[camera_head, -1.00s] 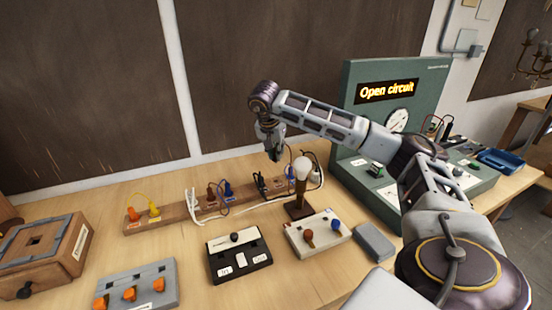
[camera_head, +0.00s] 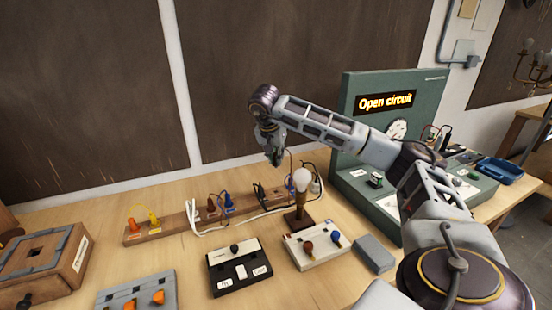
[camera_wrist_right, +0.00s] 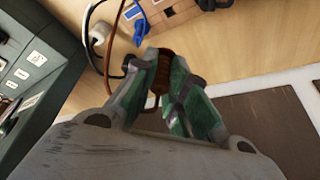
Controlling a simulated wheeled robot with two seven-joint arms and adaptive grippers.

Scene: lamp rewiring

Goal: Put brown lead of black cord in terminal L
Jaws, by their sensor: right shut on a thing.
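My right gripper (camera_head: 273,160) hangs above the right end of the wooden rail (camera_head: 180,225), beside the lamp (camera_head: 301,181). In the right wrist view its green-padded fingers (camera_wrist_right: 163,85) are shut on a brown lead end (camera_wrist_right: 160,70). A brown wire (camera_wrist_right: 117,35) runs near it. A blue plug (camera_wrist_right: 138,22) shows at the rail in the same view, apart from the fingers. The black cord (camera_wrist_right: 90,20) curves at the upper left. I cannot read which terminal is L. My left gripper is not in view.
A cream block with a brown and a blue knob (camera_head: 315,258) and a black-and-cream switch box (camera_head: 238,270) stand in front. The green tester (camera_head: 354,112) at the right reads "Open circuit". A grey box (camera_head: 374,254) lies near it. Bare table shows between the rail and the boxes.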

